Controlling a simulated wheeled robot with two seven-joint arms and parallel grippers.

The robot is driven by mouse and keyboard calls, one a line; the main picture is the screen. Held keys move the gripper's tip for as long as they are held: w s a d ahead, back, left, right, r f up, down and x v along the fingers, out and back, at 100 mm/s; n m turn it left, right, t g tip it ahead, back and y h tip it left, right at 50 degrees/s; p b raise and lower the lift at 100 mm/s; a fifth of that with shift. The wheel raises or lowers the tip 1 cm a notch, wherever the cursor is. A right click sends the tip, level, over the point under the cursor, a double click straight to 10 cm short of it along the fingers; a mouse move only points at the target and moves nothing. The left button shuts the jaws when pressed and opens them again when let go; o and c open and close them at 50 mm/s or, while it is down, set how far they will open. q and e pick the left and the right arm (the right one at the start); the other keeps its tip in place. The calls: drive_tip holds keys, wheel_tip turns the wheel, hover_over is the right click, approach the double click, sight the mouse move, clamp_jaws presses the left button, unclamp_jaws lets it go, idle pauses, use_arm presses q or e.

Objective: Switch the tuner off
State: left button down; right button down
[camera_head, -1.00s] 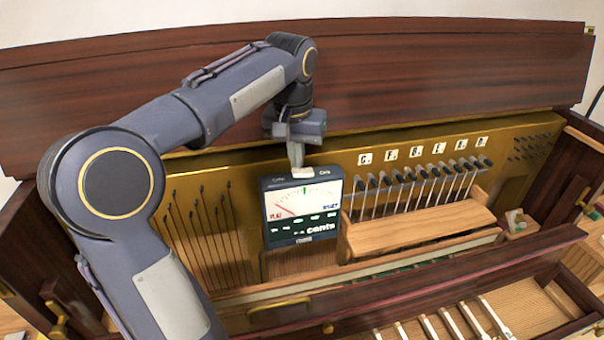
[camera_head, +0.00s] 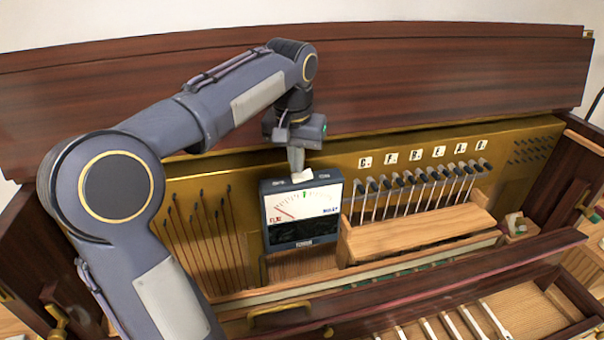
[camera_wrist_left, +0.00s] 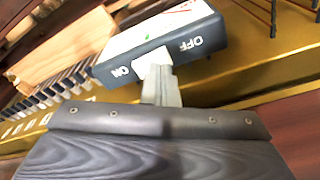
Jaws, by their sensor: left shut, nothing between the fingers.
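The tuner (camera_head: 330,195) is a dark box with a white needle dial, standing against the gold plate of the open piano. Its lower panel is dark. In the left wrist view the tuner's top edge (camera_wrist_left: 215,52) carries the words ON and OFF, with a white switch (camera_wrist_left: 152,60) between them. I cannot tell which way the switch is set. My left gripper (camera_head: 297,166) points down at the tuner's top. It is shut and empty, and in the left wrist view its fingertips (camera_wrist_left: 160,84) are at the switch, seemingly touching it. My right gripper is not in view.
The raised dark wooden lid (camera_head: 430,80) is behind my arm. Loose keys lie front right.

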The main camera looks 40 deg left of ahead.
sight(297, 177)
use_arm(q)
wheel_tip(297, 177, up, 6)
drive_tip(key=p, duration=0.5)
idle(0.5)
drive_tip(key=s+d+f+m+t+h+b, duration=0.2)
drive_tip(key=s+d+f+t+h+b, duration=0.1)
drive_tip(key=s+d+f, duration=1.2)
drive_tip(key=s+f+t+h, duration=0.1)
drive_tip(key=s+f, duration=0.1)
drive_tip(key=s, duration=0.2)
drive_tip(key=shift+d+m+b, duration=0.2)
drive_tip(key=shift+m+b, duration=0.1)
drive_tip(key=shift+b, duration=0.1)
drive_tip(key=shift+s, duration=0.1)
